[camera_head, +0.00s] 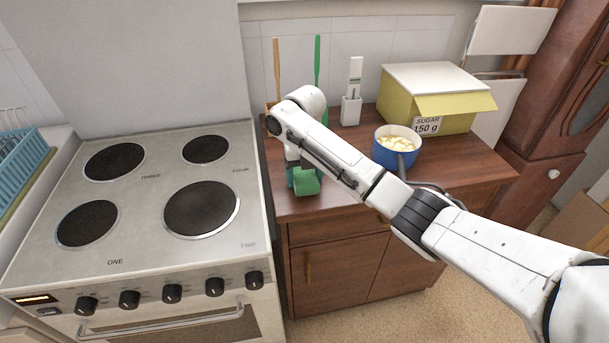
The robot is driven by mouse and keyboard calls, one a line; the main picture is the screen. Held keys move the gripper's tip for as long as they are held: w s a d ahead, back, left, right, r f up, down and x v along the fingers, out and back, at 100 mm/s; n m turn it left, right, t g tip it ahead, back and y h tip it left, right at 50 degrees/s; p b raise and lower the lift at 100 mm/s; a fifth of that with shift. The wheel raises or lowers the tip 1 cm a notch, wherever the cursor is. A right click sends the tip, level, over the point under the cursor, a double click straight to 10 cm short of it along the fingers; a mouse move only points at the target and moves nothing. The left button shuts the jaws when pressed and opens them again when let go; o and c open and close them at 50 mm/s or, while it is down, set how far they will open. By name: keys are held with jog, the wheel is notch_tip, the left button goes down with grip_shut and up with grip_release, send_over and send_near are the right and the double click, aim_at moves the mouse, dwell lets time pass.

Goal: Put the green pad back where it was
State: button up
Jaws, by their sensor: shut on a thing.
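The green pad (306,183) is a small green block at the left front part of the brown dresser top (345,198). My gripper (300,172) points down over the dresser and is shut on the green pad. My own arm and wrist hide much of the gripper and the surface behind it. I cannot tell whether the pad touches the dresser top. A narrow teal edge shows just left of the pad; I cannot tell what it belongs to.
A wooden handle (277,68) and a green handle (317,62) stand upright behind my wrist. A white holder (351,110), a blue pot (388,156) with pale contents and a yellow sugar box (455,110) stand further right. The stove (150,215) adjoins on the left.

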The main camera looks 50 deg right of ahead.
aim_at(304, 174)
jog(key=shift+f, duration=0.2)
jog(key=o, duration=1)
jog(key=shift+r, duration=0.1)
notch_tip(304, 174, up, 12)
jog(key=shift+r+p, duration=0.15)
jog(key=shift+p, duration=0.8)
